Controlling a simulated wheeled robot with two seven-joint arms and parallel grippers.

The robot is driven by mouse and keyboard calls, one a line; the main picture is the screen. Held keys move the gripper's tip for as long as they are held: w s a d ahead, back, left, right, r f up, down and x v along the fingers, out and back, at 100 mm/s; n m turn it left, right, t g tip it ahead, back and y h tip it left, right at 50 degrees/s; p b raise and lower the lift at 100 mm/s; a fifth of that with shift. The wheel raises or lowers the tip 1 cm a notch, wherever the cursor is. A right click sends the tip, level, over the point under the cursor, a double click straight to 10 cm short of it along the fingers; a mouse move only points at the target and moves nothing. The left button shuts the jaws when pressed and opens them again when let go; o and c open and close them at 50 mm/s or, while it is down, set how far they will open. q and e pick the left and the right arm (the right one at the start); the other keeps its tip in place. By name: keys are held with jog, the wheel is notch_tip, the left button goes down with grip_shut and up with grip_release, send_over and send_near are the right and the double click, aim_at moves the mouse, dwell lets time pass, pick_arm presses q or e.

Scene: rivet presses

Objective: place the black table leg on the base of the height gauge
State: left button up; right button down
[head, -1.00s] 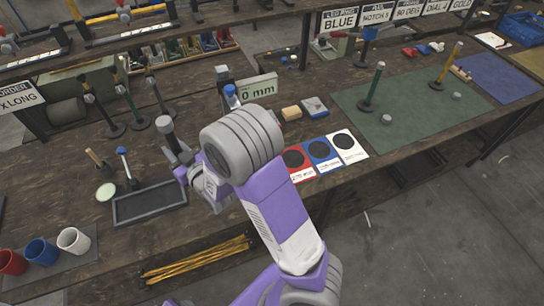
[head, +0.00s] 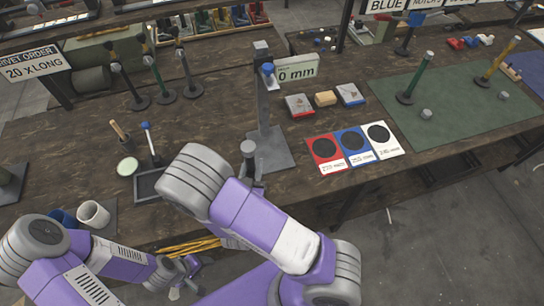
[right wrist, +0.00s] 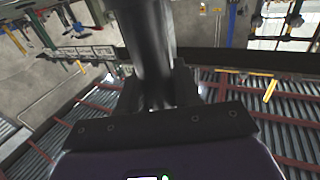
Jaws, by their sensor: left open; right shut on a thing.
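The black table leg shows as a dark post with a grey round top (head: 248,148), upright in front of the height gauge. In the right wrist view the leg (right wrist: 150,45) runs up between the fingers of my right gripper (right wrist: 155,92), which is shut on it. In the head view my right arm hides the leg's lower part, so I cannot tell whether it touches the base. The height gauge has a grey column (head: 262,105), a blue-topped slider, a "0 mm" display (head: 297,70) and a flat grey base (head: 278,150). My left gripper (head: 188,272) is open and empty, low at the front edge.
Several legs stand upright at the back left, including a green one (head: 158,80). Red, blue and white cards (head: 326,153) lie right of the gauge base. A dark tray (head: 148,186) and a white cup (head: 93,214) are at the front left. A green mat (head: 450,110) lies right.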

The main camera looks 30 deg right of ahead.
jog(key=shift+s+d+m+g+h, duration=0.15)
jog(key=shift+s+m+g+h, duration=0.05)
jog(key=shift+s, duration=0.4)
jog(key=shift+s+d+m+g+h, duration=0.15)
jog(key=shift+s+m+g+h, duration=0.05)
jog(key=shift+s, duration=0.35)
jog(key=shift+w+d+f+b, duration=0.15)
jog(key=shift+d+b, duration=0.15)
jog(key=shift+b, duration=0.25)
jog(key=f+b+x, duration=0.2)
jog(key=f+x, duration=0.1)
jog(key=x, duration=1.4)
jog(key=shift+d+b, duration=0.2)
jog(key=shift+b, duration=0.1)
jog(key=shift+f, duration=0.1)
jog(key=shift+f, duration=0.15)
